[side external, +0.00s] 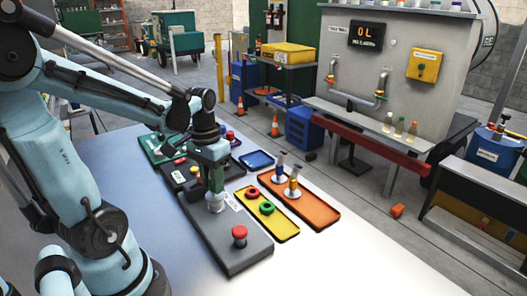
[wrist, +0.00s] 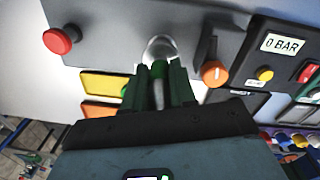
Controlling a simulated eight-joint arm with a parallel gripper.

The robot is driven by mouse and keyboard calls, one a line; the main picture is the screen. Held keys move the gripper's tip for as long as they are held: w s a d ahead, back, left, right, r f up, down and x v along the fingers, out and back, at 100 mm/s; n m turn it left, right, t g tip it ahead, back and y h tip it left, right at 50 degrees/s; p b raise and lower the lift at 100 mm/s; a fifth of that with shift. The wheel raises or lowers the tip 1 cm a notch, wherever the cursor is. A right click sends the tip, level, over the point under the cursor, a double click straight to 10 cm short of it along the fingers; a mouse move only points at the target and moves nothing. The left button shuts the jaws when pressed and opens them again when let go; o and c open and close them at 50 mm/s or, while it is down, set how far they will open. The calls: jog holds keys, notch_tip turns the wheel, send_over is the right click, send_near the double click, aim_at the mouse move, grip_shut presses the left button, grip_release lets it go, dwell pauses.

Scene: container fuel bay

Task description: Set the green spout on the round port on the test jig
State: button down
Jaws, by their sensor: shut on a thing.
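My gripper (side external: 214,180) points down over the grey test jig (side external: 213,234) and is shut on the green spout. The green spout (wrist: 159,76) shows between the two fingers in the wrist view, and the fingers hide part of it. The round port (side external: 216,205) is a silver fitting on top of the jig, directly below my gripper. In the wrist view the port (wrist: 160,48) lies just beyond the spout's end and is nearly in line with it. I cannot tell whether spout and port touch.
A red mushroom button (side external: 239,232) and an orange knob (wrist: 214,73) stand up from the jig near the port. A yellow tray (side external: 285,232) holds a red and a green ring. An orange tray (side external: 318,213) holds blue and orange spouts. The front table is clear.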

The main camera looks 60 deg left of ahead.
dwell(0.3)
jog(key=shift+c, duration=2.2)
grip_release()
jog(key=shift+f, duration=0.1)
jog(key=shift+r, duration=4.05)
jog(key=w+d+f+m+t, duration=0.1)
jog(key=w+d+t, duration=0.1)
jog(key=d, duration=0.4)
jog(key=w+d+f+m+t, duration=0.1)
jog(key=w+d+m+t, duration=0.1)
jog(key=d+t, duration=0.3)
jog(key=shift+d+f, duration=0.35)
jog(key=shift+d, duration=0.2)
